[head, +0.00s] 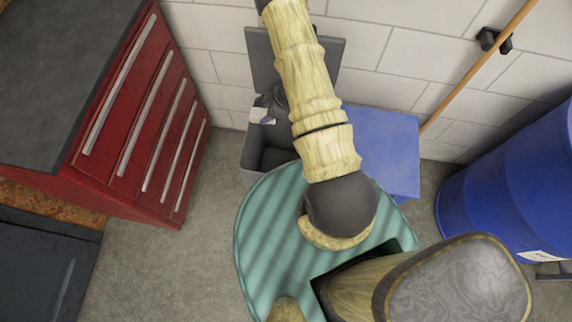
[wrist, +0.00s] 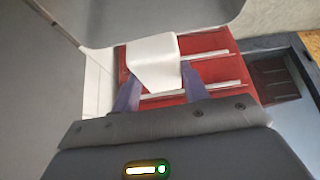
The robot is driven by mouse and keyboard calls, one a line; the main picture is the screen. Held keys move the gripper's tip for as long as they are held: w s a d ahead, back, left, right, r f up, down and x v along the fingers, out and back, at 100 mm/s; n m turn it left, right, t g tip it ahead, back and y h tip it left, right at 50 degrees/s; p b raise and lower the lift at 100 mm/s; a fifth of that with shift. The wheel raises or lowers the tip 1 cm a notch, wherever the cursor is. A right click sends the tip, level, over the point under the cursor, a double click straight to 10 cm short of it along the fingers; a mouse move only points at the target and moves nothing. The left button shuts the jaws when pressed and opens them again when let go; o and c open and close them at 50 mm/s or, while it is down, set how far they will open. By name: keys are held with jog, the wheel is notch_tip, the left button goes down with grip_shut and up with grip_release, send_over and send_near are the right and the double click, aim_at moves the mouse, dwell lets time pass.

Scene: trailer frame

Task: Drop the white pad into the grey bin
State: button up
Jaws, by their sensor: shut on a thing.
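The white pad (wrist: 154,62) is held between the two bluish fingers of my gripper (wrist: 159,80) in the wrist view, one finger on each side of it. In the head view the pad (head: 258,115) shows as a small white patch by my gripper (head: 268,106), partly hidden by my arm. The grey bin (head: 252,160) stands against the wall with its lid (head: 327,62) raised behind it. My gripper and the pad appear above the bin's opening. My arm hides part of the bin and lid.
A red drawer cabinet (head: 140,130) with a dark top stands left of the bin; it also shows behind the pad in the wrist view (wrist: 205,72). A blue box (head: 385,140) stands right of the bin. A blue barrel (head: 510,180) and wooden pole (head: 480,65) are farther right.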

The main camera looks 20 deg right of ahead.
jog(key=s+d+n+g+b, duration=0.1)
jog(key=s+d+n+g, duration=0.2)
jog(key=d+n, duration=0.2)
jog(key=d, duration=0.3)
jog(key=shift+s+y, duration=0.15)
jog(key=shift+y, duration=0.25)
jog(key=shift+d, duration=0.1)
notch_tip(320, 180, down, 6)
jog(key=b, duration=0.5)
jog(key=o, duration=1)
jog(key=shift+o, duration=0.2)
